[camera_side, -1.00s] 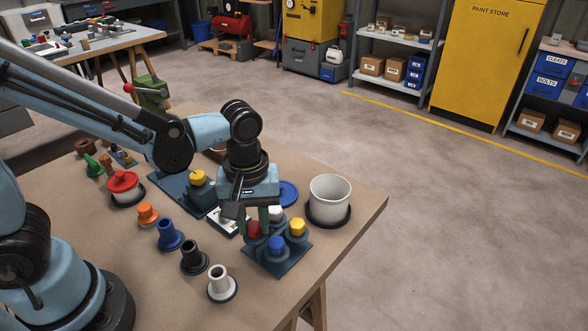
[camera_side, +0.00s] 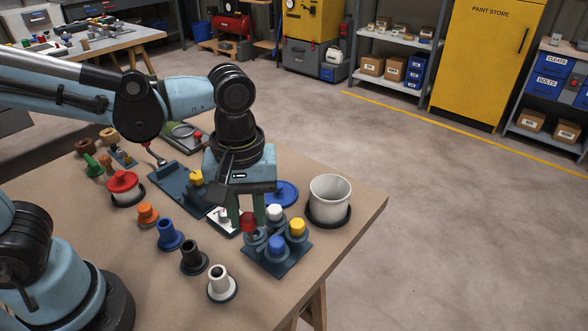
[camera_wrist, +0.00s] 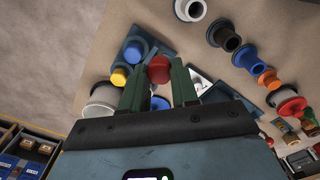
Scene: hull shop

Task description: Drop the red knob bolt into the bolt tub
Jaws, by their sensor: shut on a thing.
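My gripper (camera_side: 248,215) is shut on the red knob bolt (camera_side: 249,224), with one green finger on each side of the knob. The red knob also shows between the fingers in the wrist view (camera_wrist: 158,69). The bolt is just above its place in the dark blue bolt rack (camera_side: 268,263); I cannot tell whether its lower end is clear of the rack. The bolt tub looks to be the white round tub (camera_side: 330,190), standing right of the rack on a dark base. Its inside bottom is hidden in the side view. In the wrist view the tub (camera_wrist: 100,97) is partly behind my gripper.
White (camera_side: 275,212), yellow (camera_side: 298,227) and blue (camera_side: 277,244) knob bolts stand in the rack close to the red one. A blue disc (camera_side: 283,194) lies behind. Several coloured flanged pieces stand to the left. The table's right edge is just beyond the tub.

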